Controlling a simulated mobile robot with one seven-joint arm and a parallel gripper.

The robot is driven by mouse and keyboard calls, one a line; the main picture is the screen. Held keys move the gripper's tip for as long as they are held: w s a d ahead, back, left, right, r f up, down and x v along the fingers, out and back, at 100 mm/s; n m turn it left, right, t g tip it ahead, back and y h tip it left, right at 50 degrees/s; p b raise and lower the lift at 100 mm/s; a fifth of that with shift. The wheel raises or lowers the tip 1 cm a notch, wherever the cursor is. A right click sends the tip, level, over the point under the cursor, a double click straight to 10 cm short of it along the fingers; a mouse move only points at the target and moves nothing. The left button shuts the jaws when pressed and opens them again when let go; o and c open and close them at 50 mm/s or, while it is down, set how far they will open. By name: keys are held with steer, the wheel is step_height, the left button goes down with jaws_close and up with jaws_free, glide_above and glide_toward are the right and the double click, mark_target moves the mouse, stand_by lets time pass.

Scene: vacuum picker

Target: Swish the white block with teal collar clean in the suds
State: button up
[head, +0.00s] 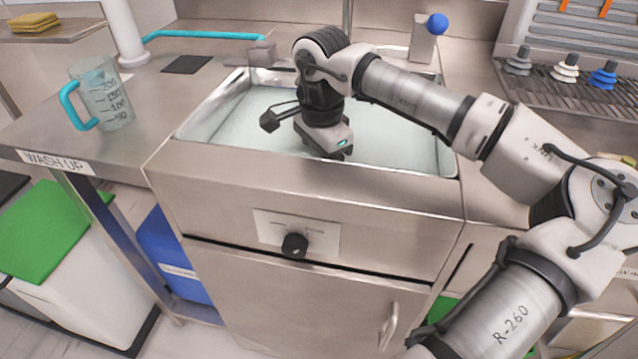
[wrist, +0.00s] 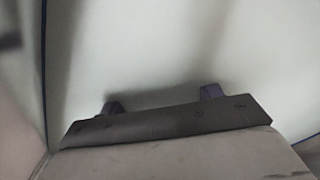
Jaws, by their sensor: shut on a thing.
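My gripper (head: 338,153) points down into the sink basin (head: 190,128), low over the pale, milky suds (head: 245,120). In the wrist view, its two dark fingertips (wrist: 163,99) stand a little apart against the whitish liquid. I cannot tell how deep the fingers or the held thing sit in the suds.
A measuring jug with a teal handle (head: 103,98) stands on the left counter. A teal pipe (head: 205,35) ends in a grey block (head: 262,54) by the back left rim. A blue ball on a post (head: 437,24) is behind the sink.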

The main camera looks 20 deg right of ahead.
steer(key=shift+w+a, duration=0.65)
steer(key=shift+a, duration=0.3)
steer(key=shift+w+a, duration=0.6)
steer(key=shift+a, duration=0.3)
steer(key=shift+s+d, duration=0.55)
steer(key=shift+d, duration=0.3)
steer(key=shift+s+d, duration=0.6)
steer(key=shift+d, duration=0.2)
steer(key=shift+s+d, duration=0.55)
steer(key=shift+d, duration=0.3)
step_height(320, 180, up, 19)
steer(key=p, duration=1.3)
